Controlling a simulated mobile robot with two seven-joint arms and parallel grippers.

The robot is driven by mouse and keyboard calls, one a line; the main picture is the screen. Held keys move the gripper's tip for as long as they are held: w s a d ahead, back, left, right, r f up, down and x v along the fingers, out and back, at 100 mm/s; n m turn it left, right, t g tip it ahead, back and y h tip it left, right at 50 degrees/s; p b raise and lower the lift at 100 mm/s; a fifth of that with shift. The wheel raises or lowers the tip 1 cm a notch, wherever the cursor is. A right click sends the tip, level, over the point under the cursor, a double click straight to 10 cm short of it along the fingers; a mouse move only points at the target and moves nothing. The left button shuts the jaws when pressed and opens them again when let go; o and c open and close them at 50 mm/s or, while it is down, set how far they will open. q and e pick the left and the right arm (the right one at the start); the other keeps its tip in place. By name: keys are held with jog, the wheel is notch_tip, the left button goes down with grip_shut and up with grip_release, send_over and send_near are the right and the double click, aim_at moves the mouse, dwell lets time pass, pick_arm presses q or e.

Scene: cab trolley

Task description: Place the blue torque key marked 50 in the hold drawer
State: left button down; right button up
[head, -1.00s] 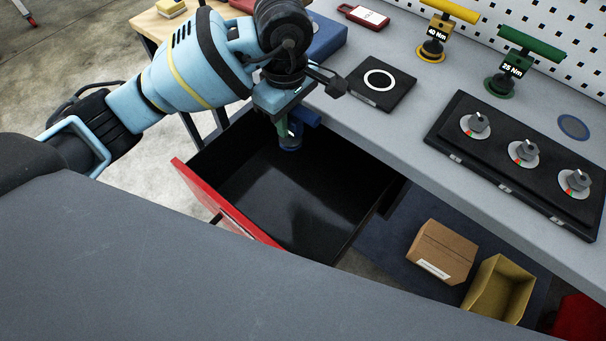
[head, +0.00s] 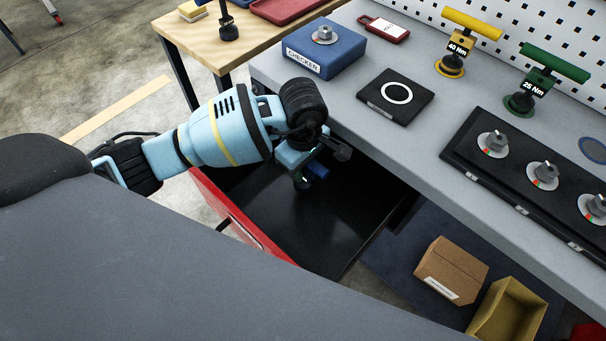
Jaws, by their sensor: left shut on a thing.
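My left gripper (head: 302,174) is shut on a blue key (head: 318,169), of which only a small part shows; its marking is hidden. The gripper and key are over the open drawer (head: 331,241), which has a black inside and a red front. They look low, near or inside the drawer's opening; I cannot tell whether the key touches the floor of it. The drawer's visible floor looks bare. A yellow key marked 40 Nm (head: 462,45) and a green key marked 25 Nm (head: 540,80) stand upright on the bench. My right gripper is not in view.
The grey bench (head: 447,174) overhangs the drawer's right side. On it are the blue checker box (head: 327,50), a black pad with a white ring (head: 396,96) and a black panel with several knobs (head: 513,180). A cardboard box (head: 451,270) and a yellow bin (head: 507,312) sit below.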

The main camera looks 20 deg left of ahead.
pick_arm(q)
jog(key=shift+f, duration=1.8)
jog(key=shift+f, duration=0.1)
jog(key=shift+f, duration=0.15)
jog(key=c, duration=1.3)
grip_release()
jog(key=shift+o, duration=0.2)
notch_tip(320, 180, up, 12)
jog(key=shift+r, duration=0.2)
